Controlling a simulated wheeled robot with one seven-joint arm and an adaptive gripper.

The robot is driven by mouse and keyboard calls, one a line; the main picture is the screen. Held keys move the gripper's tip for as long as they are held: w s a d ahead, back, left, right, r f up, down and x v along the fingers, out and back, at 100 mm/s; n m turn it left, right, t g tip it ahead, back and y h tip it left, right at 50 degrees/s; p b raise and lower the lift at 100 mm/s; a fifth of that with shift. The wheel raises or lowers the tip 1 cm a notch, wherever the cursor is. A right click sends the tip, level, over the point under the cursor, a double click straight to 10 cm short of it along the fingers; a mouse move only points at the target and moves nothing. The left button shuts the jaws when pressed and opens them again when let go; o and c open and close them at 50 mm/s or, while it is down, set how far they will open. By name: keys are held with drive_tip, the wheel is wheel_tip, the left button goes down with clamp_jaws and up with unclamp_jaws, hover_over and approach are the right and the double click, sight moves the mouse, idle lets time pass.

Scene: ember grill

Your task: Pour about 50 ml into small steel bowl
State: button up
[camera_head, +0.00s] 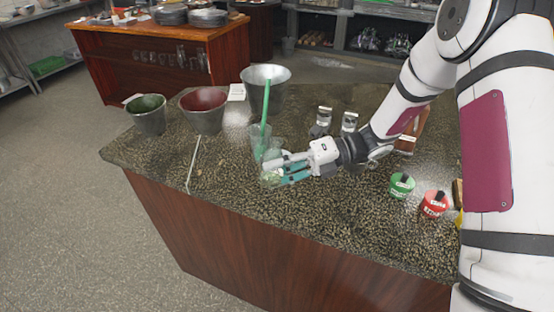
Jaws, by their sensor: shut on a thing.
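My gripper (280,170), with teal fingers, is low over the middle of the counter near its front edge. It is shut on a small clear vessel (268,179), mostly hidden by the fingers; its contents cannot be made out. A small grey metal-looking bowl with a green inside (147,118) stands at the far left. A larger bowl with a dark red inside (203,112) stands to its right. A tall steel vessel (266,78) stands behind the gripper. I cannot tell which of these is the small steel bowl.
A clear glass (259,142) with a green stick (265,115) stands just behind my gripper. A thin rod (194,160) lies left on the speckled counter (310,215). Two small jars (324,118) stand behind; green (402,186) and red (434,204) containers stand right.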

drive_tip(key=shift+r+n+t+p, duration=0.3)
drive_tip(key=shift+n+p, duration=0.2)
drive_tip(key=shift+n, duration=0.1)
drive_tip(key=shift+w+f+n+t, duration=0.15)
drive_tip(key=shift+f+n+t, duration=0.15)
drive_tip(key=shift+f+n, duration=0.1)
drive_tip(key=shift+h, duration=0.3)
